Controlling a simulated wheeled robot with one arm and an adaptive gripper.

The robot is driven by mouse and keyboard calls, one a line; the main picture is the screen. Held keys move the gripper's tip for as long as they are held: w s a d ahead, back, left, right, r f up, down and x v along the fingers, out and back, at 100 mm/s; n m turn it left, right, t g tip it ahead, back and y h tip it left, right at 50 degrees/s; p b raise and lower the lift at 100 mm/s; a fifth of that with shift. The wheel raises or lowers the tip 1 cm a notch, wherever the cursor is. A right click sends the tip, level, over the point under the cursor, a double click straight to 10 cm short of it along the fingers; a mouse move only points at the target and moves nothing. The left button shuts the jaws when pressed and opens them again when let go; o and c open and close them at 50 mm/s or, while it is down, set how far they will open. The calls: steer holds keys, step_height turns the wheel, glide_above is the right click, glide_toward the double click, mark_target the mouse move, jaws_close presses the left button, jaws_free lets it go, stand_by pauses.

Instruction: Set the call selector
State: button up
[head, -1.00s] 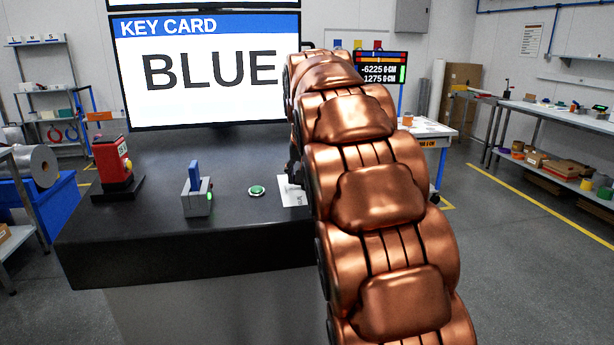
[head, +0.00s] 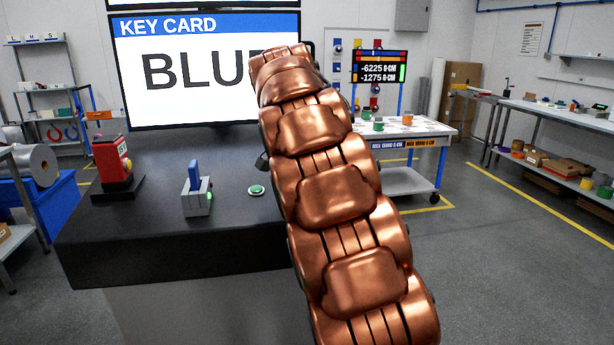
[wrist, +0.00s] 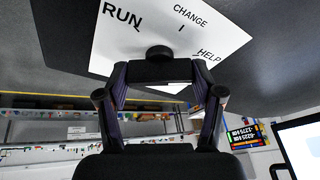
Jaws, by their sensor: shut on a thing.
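In the wrist view, the call selector is a white plate (wrist: 135,55) marked RUN, CHANGE and HELP. A black knob (wrist: 160,52) stands at its middle. RUN is at the left, CHANGE at the upper right and HELP at the right. My gripper (wrist: 160,74) is shut on the knob's dark lower part, with one finger on each side. I cannot tell which label the knob points at. In the head view my copper arm hides the gripper and the selector. The screen (head: 185,75) reads KEY CARD BLUE, its last letters partly covered by my arm.
The dark bench top (head: 150,230) also holds a red device (head: 112,160), a grey box with a blue lever (head: 195,190) and a green button (head: 256,191). A trolley (head: 415,128) with small coloured parts stands beyond. The floor at the right is clear.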

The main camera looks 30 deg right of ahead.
stand_by(0.4)
steer(key=o, duration=1.1)
steer(key=shift+o, duration=0.2)
steer(key=shift+r, duration=0.1)
steer(key=shift+v, duration=3.2)
steer(key=shift+a+r, duration=0.2)
steer(key=shift+r, duration=0.1)
